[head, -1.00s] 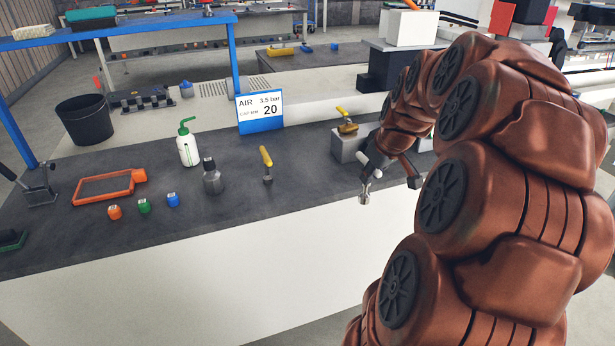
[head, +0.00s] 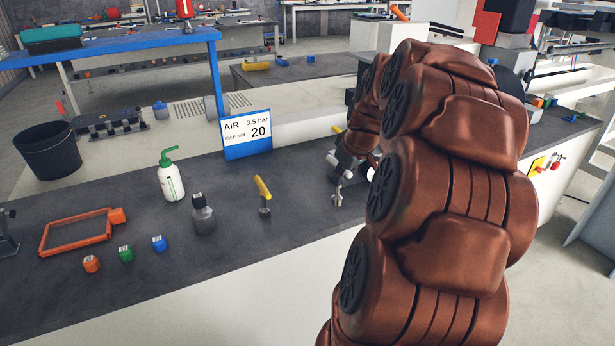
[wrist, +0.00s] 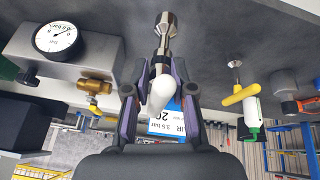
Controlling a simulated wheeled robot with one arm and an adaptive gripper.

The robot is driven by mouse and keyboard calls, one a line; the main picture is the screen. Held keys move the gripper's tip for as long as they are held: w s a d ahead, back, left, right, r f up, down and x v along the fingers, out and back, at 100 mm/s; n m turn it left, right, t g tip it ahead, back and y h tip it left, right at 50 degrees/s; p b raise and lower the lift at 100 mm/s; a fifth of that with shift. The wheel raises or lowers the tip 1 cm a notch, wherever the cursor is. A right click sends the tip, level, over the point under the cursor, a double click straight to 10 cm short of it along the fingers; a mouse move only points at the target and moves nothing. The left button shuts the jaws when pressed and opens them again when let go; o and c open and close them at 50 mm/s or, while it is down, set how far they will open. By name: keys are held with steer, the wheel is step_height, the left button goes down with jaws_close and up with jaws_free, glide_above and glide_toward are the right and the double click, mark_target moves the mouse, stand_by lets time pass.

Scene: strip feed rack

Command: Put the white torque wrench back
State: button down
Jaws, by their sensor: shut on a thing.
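The white torque wrench has a white handle (wrist: 160,95) and a bright metal shaft and head. My gripper (wrist: 161,68) is shut on it in the wrist view, with one finger on each side. I cannot tell if the metal end touches the bench. A yellow-handled tool (head: 263,188) stands upright on the bench to its left, apart from it; it also shows in the wrist view (wrist: 240,94).
A block with a pressure gauge (wrist: 56,38) and brass valve is close beside my gripper. A bottle with a green spout (head: 171,180), a grey bottle (head: 203,215), small coloured blocks (head: 125,254) and an orange frame (head: 75,233) stand left. An air sign (head: 246,134) stands behind.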

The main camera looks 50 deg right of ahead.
steer(key=w+f+p, duration=0.1)
steer(key=w+f, duration=0.3)
steer(key=w, duration=0.6)
steer(key=shift+a+f+p, duration=0.2)
steer(key=shift+a+p, duration=0.15)
steer(key=shift+a, duration=0.1)
steer(key=shift+f, duration=0.15)
steer(key=c, duration=1)
jaws_free()
steer(key=b+v, duration=0.1)
steer(key=v, duration=1.1)
steer(key=shift+a, duration=0.1)
